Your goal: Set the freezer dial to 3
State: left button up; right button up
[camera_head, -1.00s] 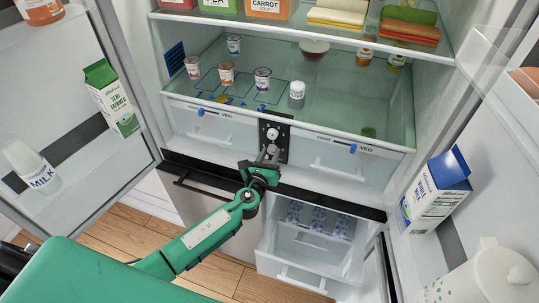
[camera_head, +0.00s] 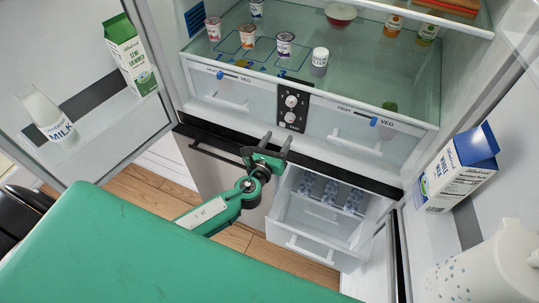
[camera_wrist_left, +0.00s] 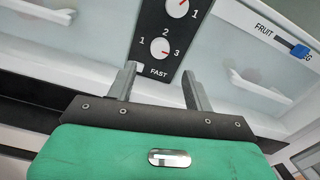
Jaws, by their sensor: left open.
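A black control panel (camera_head: 274,104) sits between the two drawers inside the fridge. It carries an upper white knob (camera_head: 291,101) and a lower white knob (camera_head: 290,117). In the left wrist view, the lower knob (camera_wrist_left: 160,48) has 1, 2, 3 around it and FAST below. Its small red mark points right, roughly toward the 3. The upper knob (camera_wrist_left: 178,8) is cut by the top edge, its red mark toward the upper right. My left gripper (camera_head: 278,140) is open and empty, below and in front of the panel, touching neither knob. My right gripper is out of view.
A dark rail (camera_head: 340,172) runs under the drawers. Below it, an open freezer drawer (camera_head: 312,213) stands at right. Open doors flank the fridge, with cartons (camera_head: 130,55) (camera_head: 456,170) on their shelves. Several cups stand on the glass shelf (camera_head: 385,75).

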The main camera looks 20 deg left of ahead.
pick_arm(q)
jog(key=s+b, duration=0.1)
jog(key=s, duration=0.5)
jog(key=shift+a, duration=0.1)
dwell(0.3)
